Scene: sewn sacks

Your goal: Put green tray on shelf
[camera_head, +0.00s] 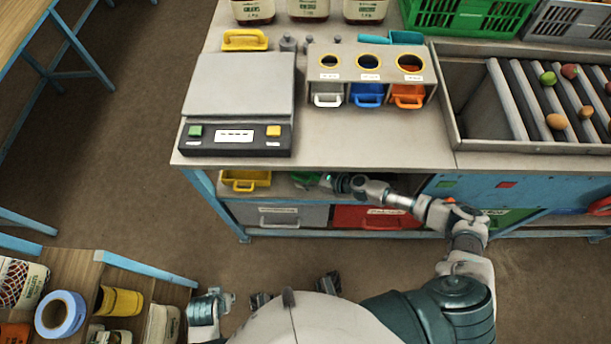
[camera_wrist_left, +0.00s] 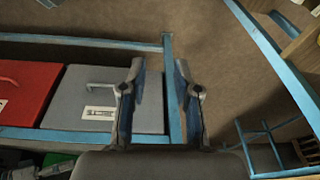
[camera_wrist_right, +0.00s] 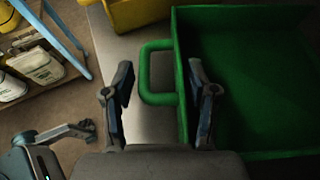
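The green tray (camera_wrist_right: 250,75) fills the right of the right wrist view, with its looped handle (camera_wrist_right: 147,75) facing left. In the head view only a small part of the green tray (camera_head: 303,178) shows under the tabletop edge. My right gripper (camera_head: 330,181) reaches in there. In the right wrist view the right gripper (camera_wrist_right: 160,80) is open, with one finger on each side of the handle and the near wall. Contact cannot be told. My left gripper (camera_head: 226,300) is low at the left; it is open and empty in the left wrist view (camera_wrist_left: 158,75).
A yellow tray (camera_head: 246,180) sits left of the green one under the tabletop. Below are a grey drawer (camera_head: 280,215) and a red drawer (camera_head: 376,217). The tabletop (camera_head: 360,140) holds a scale (camera_head: 238,95) and a bin rack (camera_head: 370,62). A wooden shelf unit (camera_head: 75,270) stands lower left.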

